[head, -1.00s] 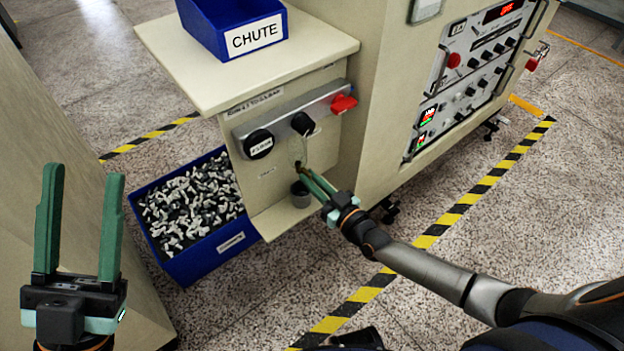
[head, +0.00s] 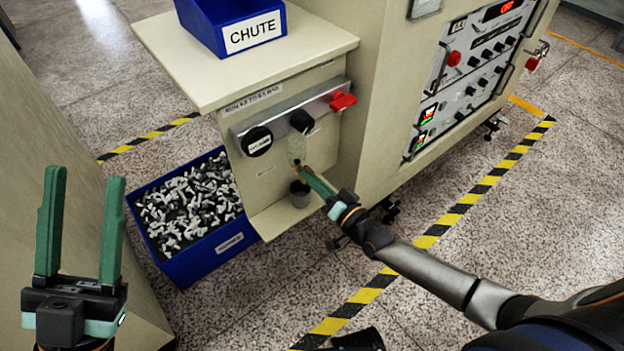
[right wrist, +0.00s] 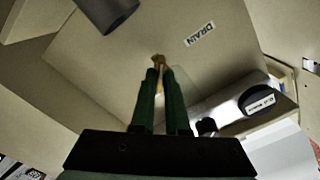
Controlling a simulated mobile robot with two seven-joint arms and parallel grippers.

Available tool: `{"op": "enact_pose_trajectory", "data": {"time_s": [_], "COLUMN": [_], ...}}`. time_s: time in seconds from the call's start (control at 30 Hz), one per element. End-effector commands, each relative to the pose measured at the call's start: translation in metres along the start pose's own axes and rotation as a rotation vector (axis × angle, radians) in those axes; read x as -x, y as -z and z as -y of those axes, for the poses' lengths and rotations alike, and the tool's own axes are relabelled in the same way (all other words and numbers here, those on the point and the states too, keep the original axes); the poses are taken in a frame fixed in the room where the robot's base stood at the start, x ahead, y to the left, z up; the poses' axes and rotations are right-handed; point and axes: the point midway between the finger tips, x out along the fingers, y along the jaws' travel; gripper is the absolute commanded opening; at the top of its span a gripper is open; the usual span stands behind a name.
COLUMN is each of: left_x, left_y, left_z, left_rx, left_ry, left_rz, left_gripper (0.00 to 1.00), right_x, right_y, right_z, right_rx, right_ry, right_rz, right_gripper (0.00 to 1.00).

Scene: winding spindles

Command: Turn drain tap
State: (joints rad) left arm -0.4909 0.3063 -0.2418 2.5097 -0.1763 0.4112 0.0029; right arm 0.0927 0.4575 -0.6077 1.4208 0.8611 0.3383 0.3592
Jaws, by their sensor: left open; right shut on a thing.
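The drain tap (right wrist: 159,62) is a small brass-coloured piece on the beige panel, beside a DRAIN label (right wrist: 199,35) in the right wrist view. My right gripper (head: 303,170) reaches in from the right below the control bar, and its green fingers are shut on the tap. In the right wrist view the fingers (right wrist: 160,75) close around it, hiding part of it. A grey cup (head: 299,193) stands just below on a small ledge. My left gripper (head: 82,178) is open and empty at the lower left, pointing up, far from the tap.
A blue CHUTE bin (head: 237,28) sits on the shelf. A blue crate (head: 180,273) of small parts stands on the floor, left of the panel.

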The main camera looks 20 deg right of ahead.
Motion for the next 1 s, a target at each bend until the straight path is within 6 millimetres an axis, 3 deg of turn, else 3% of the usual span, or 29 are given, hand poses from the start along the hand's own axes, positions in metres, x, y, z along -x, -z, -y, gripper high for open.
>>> {"op": "enact_pose_trajectory", "data": {"time_s": [0.6, 1.0], "left_x": [0.013, 0.018], "left_y": [-0.014, -0.02], "left_z": [-0.009, -0.012], "left_rx": [0.011, 0.004], "left_ry": [-0.013, -0.011], "left_rz": [0.005, 0.008], "left_gripper": [0.5, 0.5], "right_x": [0.001, 0.001], "right_y": [-0.003, -0.002], "right_z": [-0.004, -0.004], "right_rx": [-0.566, -0.787], "right_ry": [-0.001, -0.001], "right_rz": [0.001, 0.001], "right_gripper": [0.0, 0.0]}}
